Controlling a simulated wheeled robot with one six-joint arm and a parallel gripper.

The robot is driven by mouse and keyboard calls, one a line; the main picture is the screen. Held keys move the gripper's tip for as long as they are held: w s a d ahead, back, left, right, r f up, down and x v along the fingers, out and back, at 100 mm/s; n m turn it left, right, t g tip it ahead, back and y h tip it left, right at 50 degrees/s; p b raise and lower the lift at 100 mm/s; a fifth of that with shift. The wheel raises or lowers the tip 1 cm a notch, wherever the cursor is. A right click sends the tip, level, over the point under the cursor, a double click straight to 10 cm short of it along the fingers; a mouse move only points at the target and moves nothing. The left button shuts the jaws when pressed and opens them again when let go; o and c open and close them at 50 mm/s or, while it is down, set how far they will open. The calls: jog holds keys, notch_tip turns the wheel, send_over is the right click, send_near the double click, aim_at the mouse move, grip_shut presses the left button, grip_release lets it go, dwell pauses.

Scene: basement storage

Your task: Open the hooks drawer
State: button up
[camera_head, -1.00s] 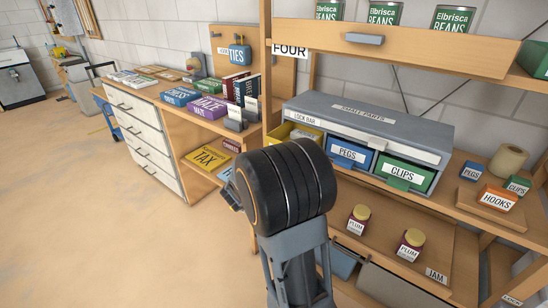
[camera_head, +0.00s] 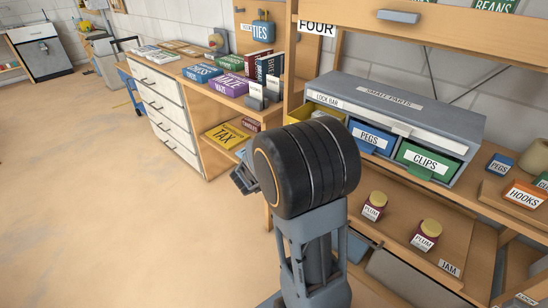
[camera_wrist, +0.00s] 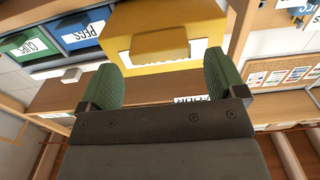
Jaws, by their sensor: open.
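The grey small-parts cabinet (camera_head: 395,95) stands on the shelf. Its yellow drawer (camera_head: 309,113), at the left end, sticks out past the others, and my arm covers much of its front. In the wrist view the yellow drawer (camera_wrist: 190,22) is ahead of my gripper, with a yellow handle (camera_wrist: 160,44) and a white label mostly hidden by that handle, so I cannot read it. My gripper (camera_wrist: 163,75) is open, its green-padded fingers spread with the handle between and beyond them, apart from it. The blue PEGS drawer (camera_head: 374,138) and green CLIPS drawer (camera_head: 429,161) look shut.
A pale lock bar (camera_head: 415,133) runs above the drawers. An orange HOOKS block (camera_head: 524,195) lies on the shelf at right. Jam jars (camera_head: 374,206) stand below. A bench with boxes and white drawers (camera_head: 167,118) is at left; open floor lies in front of it.

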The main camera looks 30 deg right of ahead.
jog(key=v, duration=1)
jog(key=shift+a+p, duration=0.3)
jog(key=shift+p, duration=0.15)
jog(key=shift+s, duration=0.15)
jog(key=w+a+f+n+t+y, duration=0.5)
jog(key=w+a+f+t+y, duration=0.15)
jog(key=w+a+y, duration=0.35)
jog(key=s+a+r+n+g+y+p, duration=0.1)
jog(key=s+a+r+n+y+p, duration=0.25)
jog(key=a+n+y, duration=0.35)
jog(key=s+r+n+g+y+p, duration=0.3)
jog(key=s+r+g+p, duration=0.3)
jog(key=s, duration=0.4)
jog(key=s+d+r+h+p, duration=0.1)
jog(key=s+d+r+p, duration=0.1)
jog(key=r, duration=0.3)
jog(key=s+d+r+h+p, duration=0.1)
jog(key=s+d+r+p, duration=0.1)
jog(key=s+r+p, duration=0.2)
notch_tip(320, 180, up, 3)
jog(key=shift+d+f+n+p, duration=0.2)
jog(key=shift+n+p, duration=0.1)
jog(key=shift+p, duration=0.3)
